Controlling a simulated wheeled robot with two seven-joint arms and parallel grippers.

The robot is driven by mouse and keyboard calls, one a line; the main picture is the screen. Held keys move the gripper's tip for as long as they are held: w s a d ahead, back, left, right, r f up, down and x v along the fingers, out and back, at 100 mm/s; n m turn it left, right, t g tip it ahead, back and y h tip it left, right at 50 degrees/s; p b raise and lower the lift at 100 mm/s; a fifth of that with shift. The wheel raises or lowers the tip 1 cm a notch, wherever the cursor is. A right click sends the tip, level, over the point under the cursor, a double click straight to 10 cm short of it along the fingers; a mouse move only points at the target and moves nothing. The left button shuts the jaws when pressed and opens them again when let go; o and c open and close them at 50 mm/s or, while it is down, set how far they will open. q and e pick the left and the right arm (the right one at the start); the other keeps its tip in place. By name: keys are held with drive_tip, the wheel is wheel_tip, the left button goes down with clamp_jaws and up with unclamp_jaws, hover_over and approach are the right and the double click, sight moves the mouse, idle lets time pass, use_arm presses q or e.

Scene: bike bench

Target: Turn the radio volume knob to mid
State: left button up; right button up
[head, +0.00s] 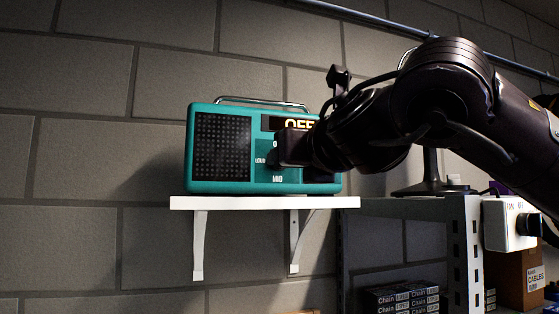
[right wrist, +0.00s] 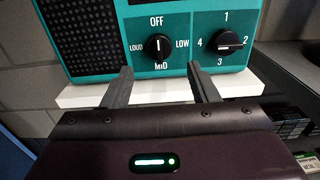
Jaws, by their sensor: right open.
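The teal radio (head: 215,187) stands on a white wall shelf; its front also shows in the right wrist view (right wrist: 120,72). Its volume knob (right wrist: 158,46) is black, with OFF above, LOW right, MID below and LOUD left. The white mark on it is vertical, and the partly covered display (head: 298,124) appears to read OFF. My right gripper (right wrist: 158,72) is open, its fingers apart below and to either side of the knob, with nothing between them. In the head view my right gripper (head: 293,148) hides the knob. My left gripper is out of view.
A second knob (right wrist: 228,45), marked 1 to 4, sits right of the volume knob. The white shelf (head: 230,203) runs under the radio. A metal rack with a FAN switch box (head: 503,226) and cartons stands at the right. The wall left of the radio is bare.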

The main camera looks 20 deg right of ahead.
drive_tip(key=w+p, duration=0.3)
drive_tip(key=w, duration=0.3)
drive_tip(key=shift+s+a+r, duration=0.1)
drive_tip(key=shift+s, duration=0.1)
drive_tip(key=shift+w, duration=0.1)
drive_tip(key=c, duration=1)
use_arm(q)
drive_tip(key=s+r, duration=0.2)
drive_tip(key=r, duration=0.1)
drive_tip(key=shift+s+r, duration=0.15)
use_arm(e)
drive_tip(key=shift+o, duration=0.2)
